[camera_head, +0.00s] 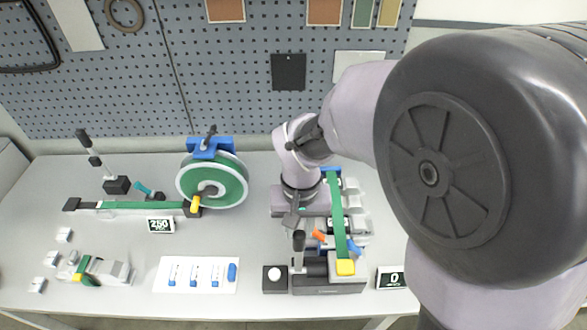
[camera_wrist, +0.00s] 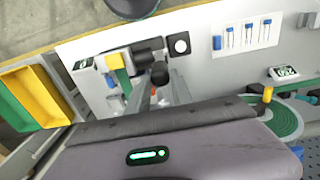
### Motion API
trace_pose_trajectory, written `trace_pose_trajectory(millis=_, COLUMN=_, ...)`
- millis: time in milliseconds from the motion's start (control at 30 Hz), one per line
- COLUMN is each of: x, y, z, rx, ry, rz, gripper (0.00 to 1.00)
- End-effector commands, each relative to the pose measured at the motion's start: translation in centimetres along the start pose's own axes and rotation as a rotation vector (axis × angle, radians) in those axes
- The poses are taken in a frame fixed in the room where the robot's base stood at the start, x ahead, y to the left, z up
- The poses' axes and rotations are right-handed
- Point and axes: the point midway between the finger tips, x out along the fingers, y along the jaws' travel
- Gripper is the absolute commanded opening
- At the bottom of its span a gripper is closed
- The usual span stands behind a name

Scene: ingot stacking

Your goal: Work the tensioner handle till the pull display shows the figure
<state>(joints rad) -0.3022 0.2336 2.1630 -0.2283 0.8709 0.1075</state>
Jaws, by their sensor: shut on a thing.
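The tensioner (camera_head: 312,284) stands at the front of the bench, with a green strap (camera_head: 338,215) running back from its yellow end piece (camera_head: 345,267). Its dark handle (camera_head: 298,243) stands upright, and its round black end shows in the wrist view (camera_wrist: 160,75). My gripper (camera_head: 296,226) is over the handle from behind and shut on it; the wrist view shows the two fingers (camera_wrist: 162,92) on either side below the knob. The display (camera_head: 392,277) right of the tensioner reads 0. Another sign (camera_head: 160,225) at left reads 250.
A green strap reel (camera_head: 212,183) in a blue holder stands at left centre. A white card with blue-marked drawings (camera_head: 197,274) lies in front. Small grey blocks (camera_head: 352,205) and orange and blue pieces lie close beside the strap. A black lever stand (camera_head: 116,185) is far left.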

Motion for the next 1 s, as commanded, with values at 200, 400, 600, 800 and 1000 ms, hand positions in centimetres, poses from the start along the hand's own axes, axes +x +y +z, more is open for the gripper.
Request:
trace_pose_trajectory(millis=200, x=-0.13, y=-0.06, z=-0.15, rx=-0.001, ry=0.007, rz=-0.002, gripper=0.01)
trace_pose_trajectory(millis=400, x=-0.15, y=-0.06, z=-0.15, rx=-0.001, ry=0.008, rz=-0.001, gripper=0.01)
trace_pose_trajectory(millis=600, x=-0.18, y=-0.06, z=-0.16, rx=-0.001, ry=0.008, rz=-0.002, gripper=0.01)
trace_pose_trajectory(millis=800, x=-0.19, y=-0.07, z=-0.17, rx=-0.001, ry=0.009, rz=-0.002, gripper=0.01)
trace_pose_trajectory(millis=1000, x=-0.18, y=-0.06, z=-0.14, rx=0.0, ry=0.008, rz=-0.001, gripper=0.45)
